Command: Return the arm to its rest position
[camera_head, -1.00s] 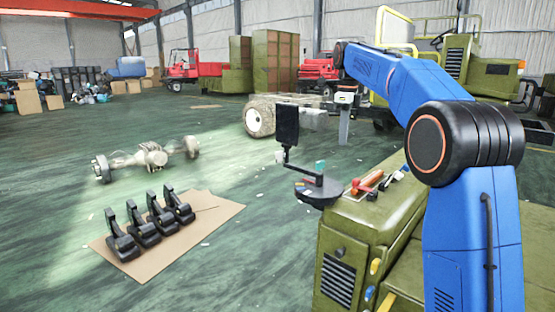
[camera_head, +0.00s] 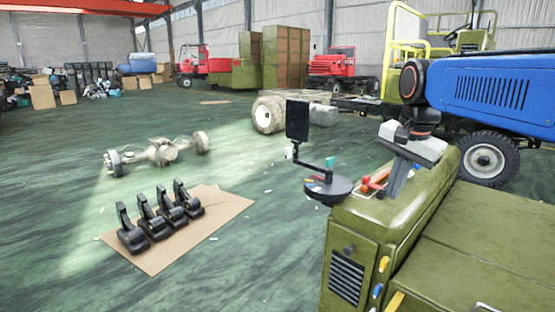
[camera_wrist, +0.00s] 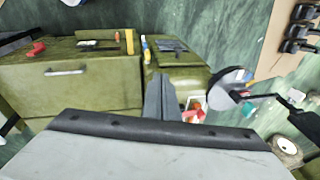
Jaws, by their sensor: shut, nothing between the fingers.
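My blue arm (camera_head: 495,88) reaches in from the right edge in the head view. My gripper (camera_head: 390,192) hangs at its end, pointing down over the olive-green cabinet (camera_head: 395,225). Its grey fingers are together with nothing between them. In the wrist view the closed fingers (camera_wrist: 160,85) stand in front of the cabinet top, beside a small tray with red items (camera_wrist: 193,112). I cannot tell how far the fingertips are above the cabinet surface.
A round black stand with a dark screen (camera_head: 297,120) is at the cabinet's left corner. Several black parts (camera_head: 160,215) stand on cardboard on the floor. An axle (camera_head: 160,152) lies behind them. A vehicle chassis with wheels (camera_head: 268,115) is farther back. Open green floor lies left.

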